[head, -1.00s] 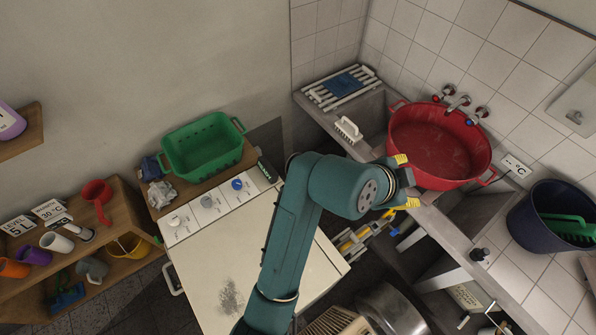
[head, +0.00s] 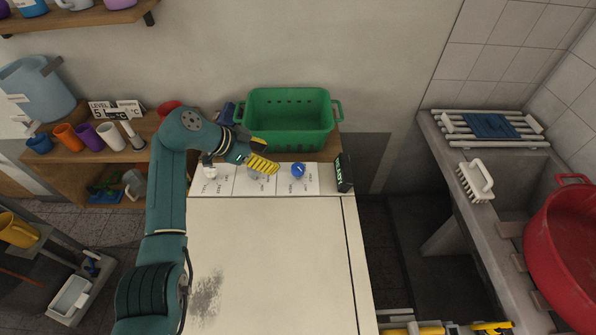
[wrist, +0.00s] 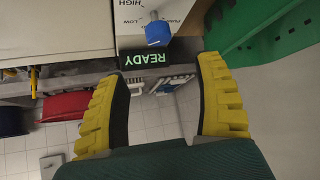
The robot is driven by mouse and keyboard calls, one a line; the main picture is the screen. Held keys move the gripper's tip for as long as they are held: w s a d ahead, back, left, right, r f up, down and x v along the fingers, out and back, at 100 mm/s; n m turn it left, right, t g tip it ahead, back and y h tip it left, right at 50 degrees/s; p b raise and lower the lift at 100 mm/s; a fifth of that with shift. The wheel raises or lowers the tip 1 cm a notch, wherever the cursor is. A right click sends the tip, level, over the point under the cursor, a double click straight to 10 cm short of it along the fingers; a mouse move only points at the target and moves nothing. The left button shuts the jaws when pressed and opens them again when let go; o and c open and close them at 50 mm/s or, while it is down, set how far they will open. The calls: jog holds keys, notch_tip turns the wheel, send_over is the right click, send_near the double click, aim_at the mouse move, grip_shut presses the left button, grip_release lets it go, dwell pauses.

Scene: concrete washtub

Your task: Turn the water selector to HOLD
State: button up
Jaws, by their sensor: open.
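A white control panel (head: 232,184) at the back of the cream-topped machine carries a white knob (head: 210,172), a grey knob (head: 254,173) and a blue knob (head: 298,170). Their labels are too small to read in the head view, so I cannot tell which is the water selector. My gripper (head: 268,154) is open and empty above the panel, near the grey knob and partly covering it, with the blue knob to its right. In the wrist view the blue knob (wrist: 158,32) lies beyond the open fingers (wrist: 165,85), near printed HIGH and LOW.
A black READY display (head: 344,172) stands at the panel's right end. A green basket (head: 288,118) sits right behind the panel, close to my gripper. Cups stand on a shelf at left. The machine top (head: 275,250) is clear. A sink with a red tub (head: 568,235) is at right.

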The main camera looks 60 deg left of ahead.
aim_at(296, 168)
jog(key=b+x, duration=0.3)
jog(key=x, duration=0.9)
jog(key=shift+w+f, duration=0.25)
jog(key=shift+c, duration=0.2)
jog(key=c, duration=1.2)
